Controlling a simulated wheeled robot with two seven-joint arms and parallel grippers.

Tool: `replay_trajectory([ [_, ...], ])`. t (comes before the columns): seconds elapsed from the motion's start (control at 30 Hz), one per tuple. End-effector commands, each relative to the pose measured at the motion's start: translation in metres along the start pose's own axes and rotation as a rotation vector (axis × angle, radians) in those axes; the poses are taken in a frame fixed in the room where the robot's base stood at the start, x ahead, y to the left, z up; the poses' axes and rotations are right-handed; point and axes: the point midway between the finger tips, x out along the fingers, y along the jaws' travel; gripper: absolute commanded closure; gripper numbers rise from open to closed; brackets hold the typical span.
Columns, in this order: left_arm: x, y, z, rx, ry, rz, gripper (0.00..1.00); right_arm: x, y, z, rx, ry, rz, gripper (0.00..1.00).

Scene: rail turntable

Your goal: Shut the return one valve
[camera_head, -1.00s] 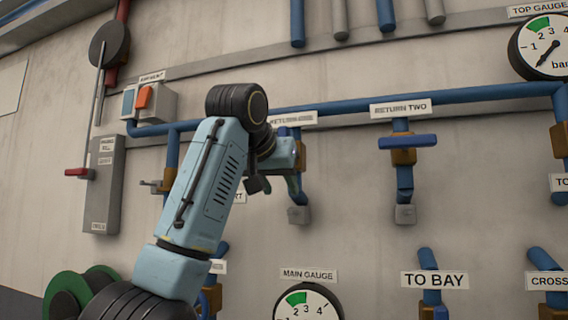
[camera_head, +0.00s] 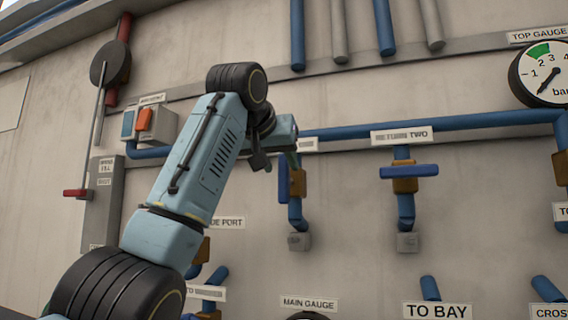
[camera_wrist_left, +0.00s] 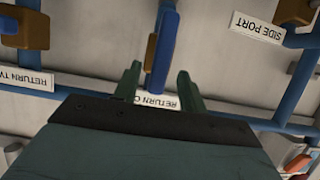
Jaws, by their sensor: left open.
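The return one valve (camera_head: 298,182) has a brown body on a vertical blue pipe. Its blue handle (camera_head: 283,176) stands upright, in line with the pipe. Its label is mostly hidden behind my left arm. My left gripper (camera_head: 291,155) is at the top of this valve, its fingers largely hidden by the wrist. In the left wrist view my left gripper (camera_wrist_left: 160,84) is open, with the blue handle (camera_wrist_left: 164,45) between the two green fingers in the picture. I cannot tell whether they touch it. My right gripper is out of view.
The return two valve (camera_head: 405,178) stands to the right with its blue handle crosswise. A horizontal blue pipe (camera_head: 450,121) runs above both valves. A grey switch box (camera_head: 155,125) and a red-handled lever (camera_head: 77,193) are at the left. The top gauge (camera_head: 543,75) is at the far right.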

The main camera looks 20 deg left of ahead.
Motion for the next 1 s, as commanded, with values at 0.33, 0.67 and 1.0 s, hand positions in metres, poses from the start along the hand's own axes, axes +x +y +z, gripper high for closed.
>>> replay_trajectory([
  [0.33, 0.036, 0.000, 0.000, 0.000, -0.001, -0.001, 0.58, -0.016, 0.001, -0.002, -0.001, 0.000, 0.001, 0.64],
  [0.67, 0.038, 0.000, 0.001, 0.000, 0.000, 0.000, 0.65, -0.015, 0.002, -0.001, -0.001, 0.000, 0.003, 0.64],
  [1.0, 0.037, 0.000, 0.000, 0.000, 0.000, 0.000, 1.00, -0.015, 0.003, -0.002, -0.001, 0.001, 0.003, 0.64],
])
